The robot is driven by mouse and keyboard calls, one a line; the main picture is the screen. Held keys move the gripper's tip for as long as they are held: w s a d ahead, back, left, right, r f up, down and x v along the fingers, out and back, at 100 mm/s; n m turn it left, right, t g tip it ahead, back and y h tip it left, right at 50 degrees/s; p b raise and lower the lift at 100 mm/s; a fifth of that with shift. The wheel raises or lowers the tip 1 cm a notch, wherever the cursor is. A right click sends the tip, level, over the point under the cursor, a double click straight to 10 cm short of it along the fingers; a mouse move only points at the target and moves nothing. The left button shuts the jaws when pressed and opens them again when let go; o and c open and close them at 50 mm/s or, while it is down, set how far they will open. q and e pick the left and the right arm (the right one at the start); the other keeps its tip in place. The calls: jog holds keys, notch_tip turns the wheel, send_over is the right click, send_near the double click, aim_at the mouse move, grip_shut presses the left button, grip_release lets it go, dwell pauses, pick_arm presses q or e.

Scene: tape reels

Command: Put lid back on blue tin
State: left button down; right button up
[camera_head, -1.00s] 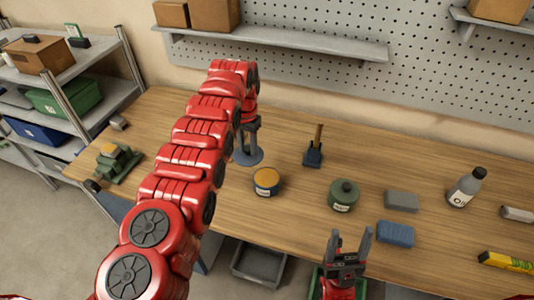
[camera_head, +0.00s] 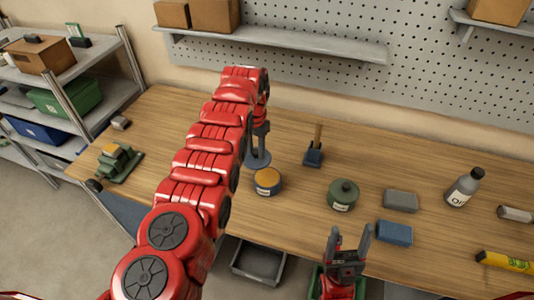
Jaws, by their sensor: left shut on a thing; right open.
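The blue tin (camera_head: 268,182) stands upright on the workbench, and its open top shows orange-yellow contents. My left gripper (camera_head: 257,148) is shut on a flat blue-grey round lid (camera_head: 257,160), holding it just behind the tin, apart from its rim as far as I can tell. The red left arm hides part of the bench to the left. My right gripper (camera_head: 347,240) is open and empty, fingers up, at the bench's front edge.
A dark green lidded tin (camera_head: 343,194) stands right of the blue tin. A green vise-like item (camera_head: 120,163) is left.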

aim_at(267, 161)
pick_arm(q)
jog(key=shift+s+d+f+p, duration=0.1)
jog(key=shift+s+d+p, duration=0.1)
jog(key=shift+d+p, duration=0.5)
jog(key=shift+s+d+f+m, duration=0.25)
jog(key=shift+d+m, duration=0.15)
jog(key=shift+d, duration=0.2)
jog(key=shift+s+d, duration=0.1)
jog(key=shift+d, duration=0.35)
jog(key=shift+f, duration=0.2)
jog(key=shift+s+f+b, duration=0.1)
jog(key=shift+f+b, duration=0.25)
jog(key=shift+f, duration=0.4)
notch_tip(267, 161, down, 5)
jog(key=b, duration=0.4)
jog(key=shift+r, duration=0.1)
jog(key=shift+p, duration=0.35)
jog(key=shift+f+b, duration=0.2)
jog(key=shift+b, duration=0.35)
